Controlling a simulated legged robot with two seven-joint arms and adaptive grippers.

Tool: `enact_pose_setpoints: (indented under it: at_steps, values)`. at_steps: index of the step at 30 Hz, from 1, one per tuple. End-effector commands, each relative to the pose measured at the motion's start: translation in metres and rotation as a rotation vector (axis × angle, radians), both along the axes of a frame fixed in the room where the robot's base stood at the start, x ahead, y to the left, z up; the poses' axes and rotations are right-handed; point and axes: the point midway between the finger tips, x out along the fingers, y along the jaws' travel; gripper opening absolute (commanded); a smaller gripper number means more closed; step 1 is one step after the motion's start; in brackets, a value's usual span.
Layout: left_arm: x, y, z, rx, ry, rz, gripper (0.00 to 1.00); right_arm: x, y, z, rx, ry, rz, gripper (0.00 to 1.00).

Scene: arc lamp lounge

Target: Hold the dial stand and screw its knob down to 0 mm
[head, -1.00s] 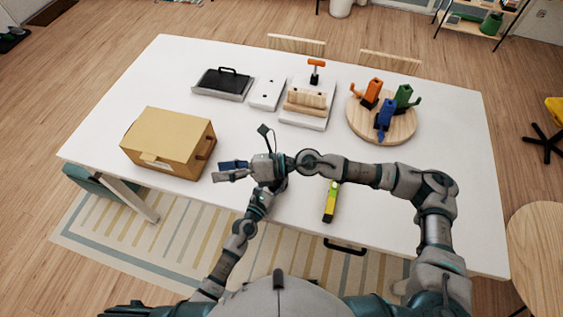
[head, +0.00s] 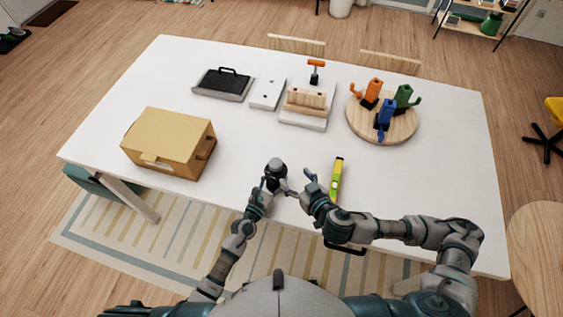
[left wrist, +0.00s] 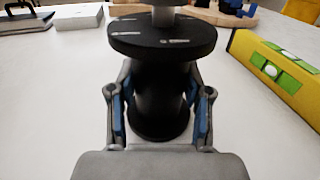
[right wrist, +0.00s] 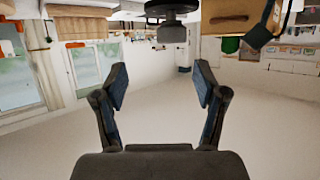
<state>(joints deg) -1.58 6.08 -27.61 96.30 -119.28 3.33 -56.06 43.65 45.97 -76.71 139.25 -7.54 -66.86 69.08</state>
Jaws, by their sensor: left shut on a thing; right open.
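The dial stand (head: 276,170) stands upright near the front edge of the white table. In the left wrist view it has a black body, a wide black disc with small white marks (left wrist: 163,38) and a grey knob (left wrist: 163,15) above, cut off by the picture's top. I cannot read the marks. My left gripper (left wrist: 160,112) is shut on the black body below the disc. My right gripper (head: 300,184) is open and empty, just right of the stand. In the right wrist view its fingers (right wrist: 162,78) are apart, with the grey knob (right wrist: 172,32) beyond them, not between them.
A yellow-green level (head: 337,178) lies close to the right of my right gripper. A tan box (head: 167,143) stands at left. A round wooden board (head: 400,131) with coloured pieces and several trays stand farther back. The table's middle is clear.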

Motion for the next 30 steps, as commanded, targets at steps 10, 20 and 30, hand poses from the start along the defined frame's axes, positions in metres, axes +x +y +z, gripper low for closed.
enact_pose_setpoints:
  at_steps: [10,20,30]
  values:
    - [-0.002,0.002,-0.002,0.002,0.003,-0.002,0.00,0.060,0.033,-0.025,-0.005,-0.007,0.002,0.71]
    - [-0.002,-0.001,-0.003,0.003,0.005,-0.003,0.00,0.082,0.040,-0.036,-0.003,-0.007,0.000,0.71]
    - [-0.002,-0.001,-0.003,0.003,0.005,-0.004,0.00,0.083,0.039,-0.037,-0.005,-0.007,-0.002,0.48]
